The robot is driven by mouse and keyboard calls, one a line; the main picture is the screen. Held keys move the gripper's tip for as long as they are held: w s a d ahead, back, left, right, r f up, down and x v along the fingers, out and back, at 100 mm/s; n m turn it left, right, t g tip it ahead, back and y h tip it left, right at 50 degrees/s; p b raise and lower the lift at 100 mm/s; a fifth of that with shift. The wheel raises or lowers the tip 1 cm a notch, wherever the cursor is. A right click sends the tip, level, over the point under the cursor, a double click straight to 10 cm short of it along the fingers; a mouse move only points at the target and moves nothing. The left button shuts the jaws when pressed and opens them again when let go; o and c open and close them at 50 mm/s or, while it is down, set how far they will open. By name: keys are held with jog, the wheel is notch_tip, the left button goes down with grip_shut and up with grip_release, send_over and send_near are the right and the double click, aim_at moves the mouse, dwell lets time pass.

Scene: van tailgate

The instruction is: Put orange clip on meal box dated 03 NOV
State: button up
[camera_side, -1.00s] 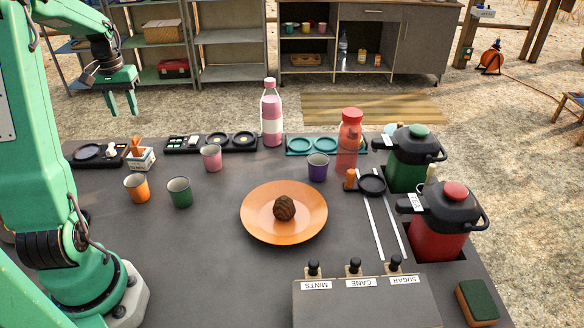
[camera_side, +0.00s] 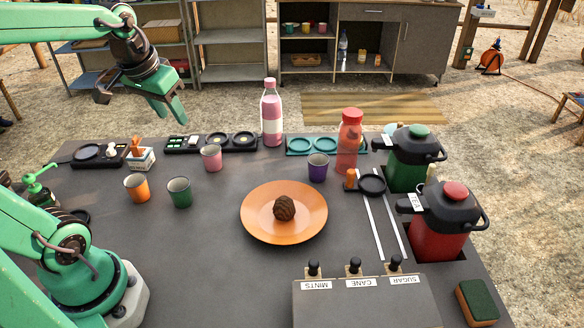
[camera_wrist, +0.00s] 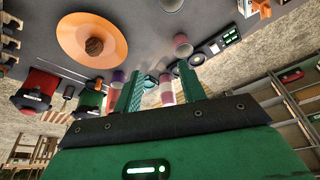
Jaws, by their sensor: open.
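My gripper (camera_side: 172,112) is open and empty, held in the air beyond the table's far left edge. In the wrist view my gripper (camera_wrist: 160,72) shows its two green fingers apart, with nothing between them. A small white holder (camera_side: 140,160) with upright orange pieces stands at the far left of the table; I cannot tell whether these are clips. Dark compartmented trays lie along the far edge, one at the left (camera_side: 88,154) and one further right (camera_side: 188,145). A teal tray (camera_side: 312,146) lies right of them. No date is readable, and no meal box is clearly identifiable.
Orange, green, pink and purple cups stand around an orange plate (camera_side: 262,232) with a brown ball. A pink bottle (camera_side: 271,115), a red bottle (camera_side: 348,145), green and red jugs (camera_side: 437,232) and a labelled caddy (camera_side: 365,305) stand rightward. The left-centre tabletop is clear.

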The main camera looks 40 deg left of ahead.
jog(key=s+d+f+m+t+h, duration=0.1)
jog(key=s+d+m+t, duration=0.1)
jog(key=s+d, duration=0.3)
jog(key=shift+s+d+m, duration=0.4)
jog(key=shift+d+m, duration=0.1)
jog(key=shift+d, duration=1.45)
